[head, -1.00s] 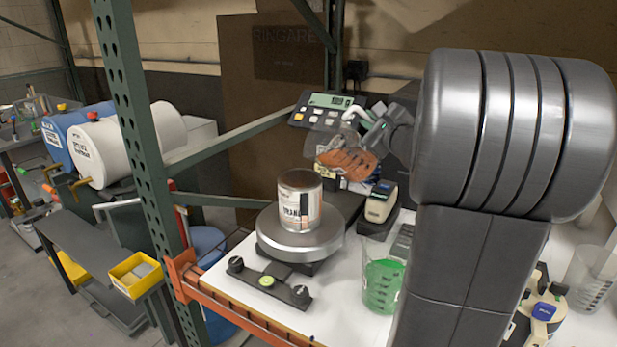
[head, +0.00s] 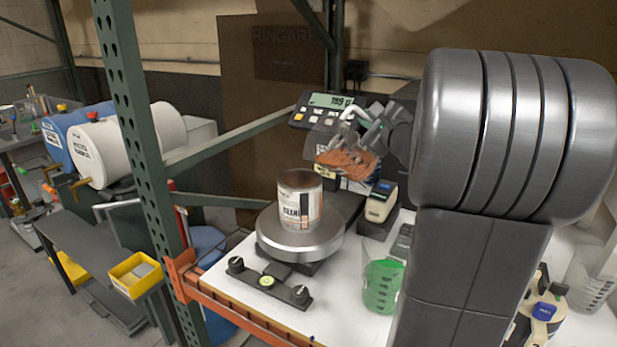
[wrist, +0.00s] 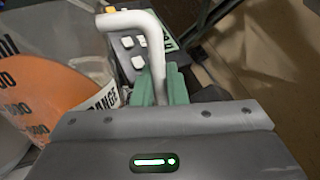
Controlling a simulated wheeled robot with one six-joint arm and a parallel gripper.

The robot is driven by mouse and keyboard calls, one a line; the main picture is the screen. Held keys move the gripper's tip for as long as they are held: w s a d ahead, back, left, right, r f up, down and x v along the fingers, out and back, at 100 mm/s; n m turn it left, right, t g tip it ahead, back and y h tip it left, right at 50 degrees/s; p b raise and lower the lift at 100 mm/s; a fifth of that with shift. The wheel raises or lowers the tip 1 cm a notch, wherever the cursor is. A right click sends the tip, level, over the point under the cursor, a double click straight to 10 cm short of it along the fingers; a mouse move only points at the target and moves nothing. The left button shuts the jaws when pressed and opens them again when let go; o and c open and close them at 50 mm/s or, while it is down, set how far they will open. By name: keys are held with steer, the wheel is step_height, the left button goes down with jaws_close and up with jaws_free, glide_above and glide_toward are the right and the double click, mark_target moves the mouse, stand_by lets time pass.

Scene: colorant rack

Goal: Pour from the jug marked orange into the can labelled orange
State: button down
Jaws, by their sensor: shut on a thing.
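The clear jug with orange liquid (head: 345,160) is held in the air behind and to the right of the can, above the pan's level. It looks tilted; no stream shows. In the wrist view the jug (wrist: 45,95) fills the left side, with black graduations and a label partly reading "ORANGE". My gripper (head: 372,130) is shut on its white handle, which passes between the green finger pads in the wrist view (wrist: 160,85). The can (head: 300,203), with a white, orange and black label, stands upright on the round scale pan (head: 300,240). Its label's words are hard to read.
A scale display (head: 330,101) stands behind the can; its digits are blurry. A green rack post (head: 145,150) rises at left.

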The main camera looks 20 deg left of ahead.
steer(key=shift+s+a+r+n, duration=0.4)
steer(key=shift+r+n, duration=0.05)
steer(key=shift+n, duration=0.25)
stand_by(3.6)
steer(key=shift+w+d+f+m+b, duration=0.5)
steer(key=shift+w+d+f+m, duration=0.45)
steer(key=shift+f+m, duration=1.3)
steer(key=shift+w+d+f+m+b, duration=0.55)
steer(key=shift+w+d+f+m, duration=0.75)
steer(key=shift+f, duration=1.55)
steer(key=shift+w+d+f+m+b, duration=0.5)
steer(key=shift+w+d+f+m, duration=0.15)
steer(key=shift+f+m, duration=1.75)
steer(key=shift+r+p, duration=1.9)
steer(key=shift+r, duration=0.4)
